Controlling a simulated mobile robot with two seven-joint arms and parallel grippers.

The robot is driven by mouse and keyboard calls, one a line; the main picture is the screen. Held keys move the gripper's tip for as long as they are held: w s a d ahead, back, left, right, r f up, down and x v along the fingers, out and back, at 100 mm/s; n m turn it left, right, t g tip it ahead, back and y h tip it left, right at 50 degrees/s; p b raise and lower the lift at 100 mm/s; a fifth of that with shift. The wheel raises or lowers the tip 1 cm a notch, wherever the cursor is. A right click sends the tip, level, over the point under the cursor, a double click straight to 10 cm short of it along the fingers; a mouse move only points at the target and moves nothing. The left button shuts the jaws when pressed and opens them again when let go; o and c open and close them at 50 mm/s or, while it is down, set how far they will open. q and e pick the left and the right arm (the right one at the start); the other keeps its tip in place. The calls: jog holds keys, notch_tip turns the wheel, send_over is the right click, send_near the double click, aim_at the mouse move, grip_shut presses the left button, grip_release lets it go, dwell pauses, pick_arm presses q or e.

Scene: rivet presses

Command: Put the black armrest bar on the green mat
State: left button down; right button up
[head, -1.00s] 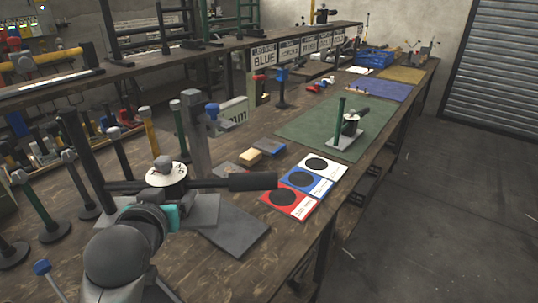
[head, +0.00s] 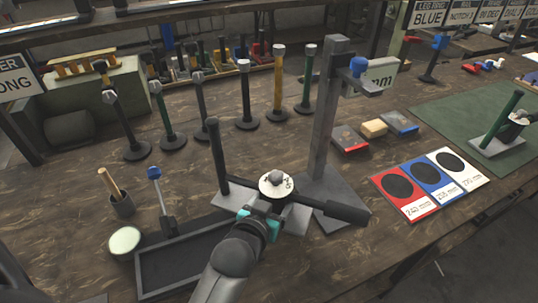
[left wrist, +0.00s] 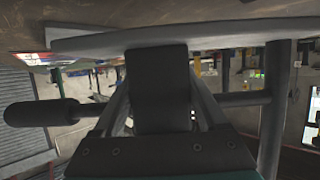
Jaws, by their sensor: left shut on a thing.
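The black armrest bar (head: 218,152) stands upright on a grey plate that also carries a white dial and a black side handle (head: 345,212). My left gripper (head: 266,214) is shut on this unit at its near side, under the dial. In the left wrist view the gripper (left wrist: 160,110) closes on a dark block below the grey plate edge, with the black handle (left wrist: 42,112) at left. Whether the plate touches the table cannot be told. The green mat (head: 440,105) lies at right and carries a similar unit with a green bar (head: 500,118). My right gripper is not in view.
A tall grey stand (head: 325,120) rises right behind the held unit. Red, blue and white cards (head: 432,188) lie between it and the mat. A black tray (head: 142,285) is at lower left. Several upright posts (head: 246,95) stand behind.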

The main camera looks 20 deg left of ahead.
pick_arm(q)
jog(key=w+a+b, duration=0.1)
jog(key=w+a, duration=0.4)
jog(key=a, duration=0.1)
jog(key=w+a+b, duration=0.2)
jog(key=w+a, duration=0.4)
jog(key=shift+w+a+r, duration=0.1)
jog(key=shift+a, duration=0.1)
jog(key=shift+f+b, duration=0.8)
jog(key=shift+f, duration=1.05)
jog(key=shift+r, duration=0.1)
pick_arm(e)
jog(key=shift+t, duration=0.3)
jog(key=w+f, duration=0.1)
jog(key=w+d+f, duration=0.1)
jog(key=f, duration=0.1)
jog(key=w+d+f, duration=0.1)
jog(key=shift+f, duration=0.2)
pick_arm(q)
jog(key=shift+c, duration=1.8)
grip_release()
jog(key=shift+f, duration=0.3)
jog(key=o, duration=0.3)
jog(key=shift+o, duration=0.3)
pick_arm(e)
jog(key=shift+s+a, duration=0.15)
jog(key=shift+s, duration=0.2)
